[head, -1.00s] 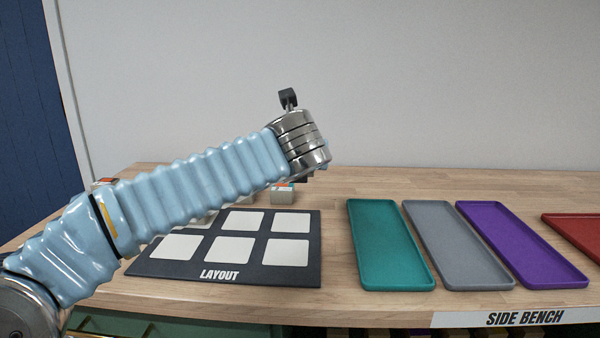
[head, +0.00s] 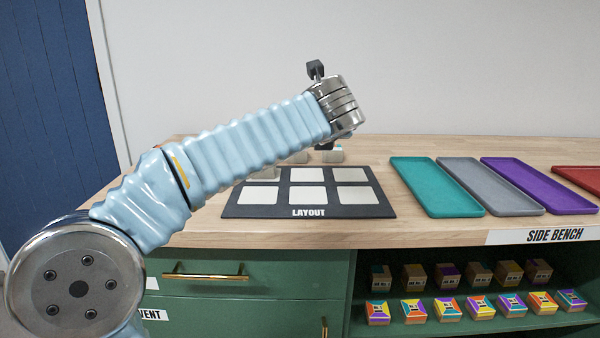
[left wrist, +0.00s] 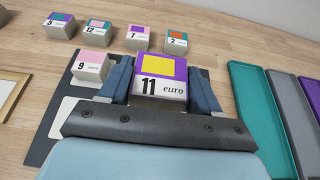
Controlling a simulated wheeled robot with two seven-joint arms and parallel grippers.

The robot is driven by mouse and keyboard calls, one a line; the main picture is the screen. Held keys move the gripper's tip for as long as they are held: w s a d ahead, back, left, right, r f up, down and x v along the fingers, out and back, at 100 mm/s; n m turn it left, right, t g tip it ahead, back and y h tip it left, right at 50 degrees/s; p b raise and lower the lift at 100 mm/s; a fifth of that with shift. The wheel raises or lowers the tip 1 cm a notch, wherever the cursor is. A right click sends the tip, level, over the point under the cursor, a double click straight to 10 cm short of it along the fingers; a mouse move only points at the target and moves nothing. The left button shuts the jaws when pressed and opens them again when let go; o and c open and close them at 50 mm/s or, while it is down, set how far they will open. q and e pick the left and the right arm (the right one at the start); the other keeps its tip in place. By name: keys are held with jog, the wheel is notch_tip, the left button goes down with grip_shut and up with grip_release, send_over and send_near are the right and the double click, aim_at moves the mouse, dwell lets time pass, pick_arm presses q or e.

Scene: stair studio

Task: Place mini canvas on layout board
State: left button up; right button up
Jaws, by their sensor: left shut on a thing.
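My left gripper (left wrist: 160,82) is shut on a small block-shaped canvas (left wrist: 160,72) with a yellow square on a purple top and "11 euro" on its white front. In the head view my own wrist hides the held canvas. The dark layout board (head: 309,212) lies on the bench with pale square cells in two rows; it also shows in the left wrist view (left wrist: 42,148). The held canvas is above the far part of the board; I cannot tell the exact gap. A pink-topped "9 euro" canvas (left wrist: 93,64) stands on a far-left cell. My right gripper is not in view.
Several similar canvases, such as the "7 euro" one (left wrist: 136,38), stand behind the board. A teal tray (head: 436,187), a grey tray (head: 488,187) and a purple tray (head: 540,187) lie to the right. A shelf below holds several coloured boxes (head: 445,308).

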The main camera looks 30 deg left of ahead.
pick_arm(q)
jog(key=b, duration=0.1)
send_over(307, 175)
jog(key=s+d, duration=0.1)
notch_tip(307, 175, down, 6)
jog(key=shift+r, duration=0.1)
jog(key=f, duration=0.1)
jog(key=f+b, duration=0.1)
jog(key=w+a+f, duration=0.1)
jog(key=f, duration=0.1)
jog(key=shift+f, duration=0.1)
jog(key=shift+s+f, duration=0.1)
jog(key=shift+f, duration=0.15)
jog(key=shift+f+b, duration=0.15)
jog(key=shift+b, duration=0.15)
jog(key=o, duration=1)
jog(key=shift+d, duration=0.1)
jog(key=shift+o, duration=0.2)
jog(key=v, duration=1.2)
